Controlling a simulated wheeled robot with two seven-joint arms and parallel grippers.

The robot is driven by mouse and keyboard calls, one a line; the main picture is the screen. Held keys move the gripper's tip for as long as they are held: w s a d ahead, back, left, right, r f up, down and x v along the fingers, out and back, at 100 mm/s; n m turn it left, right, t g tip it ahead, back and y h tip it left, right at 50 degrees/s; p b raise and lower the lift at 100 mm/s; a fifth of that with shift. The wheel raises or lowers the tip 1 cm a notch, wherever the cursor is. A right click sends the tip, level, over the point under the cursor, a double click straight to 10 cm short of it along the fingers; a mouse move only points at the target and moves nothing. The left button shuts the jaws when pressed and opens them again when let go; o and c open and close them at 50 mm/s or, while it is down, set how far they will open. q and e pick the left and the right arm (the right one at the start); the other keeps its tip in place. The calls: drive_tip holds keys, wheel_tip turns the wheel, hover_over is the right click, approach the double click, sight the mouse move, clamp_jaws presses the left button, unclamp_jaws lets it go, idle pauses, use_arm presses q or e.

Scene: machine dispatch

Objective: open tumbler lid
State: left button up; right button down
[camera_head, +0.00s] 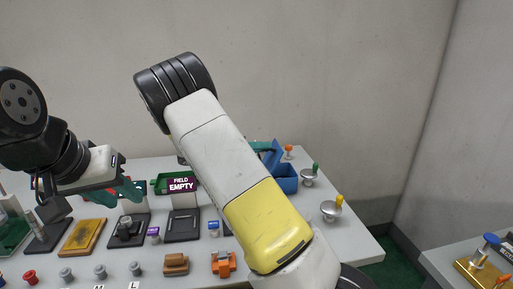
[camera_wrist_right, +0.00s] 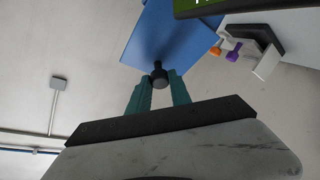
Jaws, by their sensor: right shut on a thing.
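In the right wrist view, my right gripper (camera_wrist_right: 160,88) has its teal fingers closed on a black knob (camera_wrist_right: 158,72). The knob stands on a flat blue panel (camera_wrist_right: 185,35), which looks like the tumbler lid. In the head view a blue box (camera_head: 288,184) stands at the back right of the table, with a blue panel (camera_head: 276,150) raised at its back. My right arm hides most of my right gripper there; a bit of teal shows beside the panel. My left gripper (camera_head: 128,190) hangs over the left part of the table; its finger gap is unclear.
A grey table (camera_head: 345,250) carries black trays (camera_head: 183,226), a yellow-brown plate (camera_head: 83,237), a green bin (camera_head: 160,185) and a sign reading "FIELD EMPTY" (camera_head: 181,185). Metal cups (camera_head: 331,211) stand at the right edge. Small coloured parts line the front. Another table (camera_head: 440,268) is at far right.

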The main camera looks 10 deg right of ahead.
drive_tip(key=shift+a+f+h, duration=0.3)
drive_tip(key=shift+a+h, duration=0.05)
drive_tip(key=shift+a, duration=0.35)
drive_tip(key=shift+a+f+h, duration=0.25)
drive_tip(key=shift+a+h, duration=0.1)
drive_tip(key=shift+a, duration=0.3)
drive_tip(key=shift+f, duration=0.1)
drive_tip(key=c, duration=1.2)
unclamp_jaws()
drive_tip(key=shift+w, duration=0.1)
drive_tip(key=shift+r, duration=0.2)
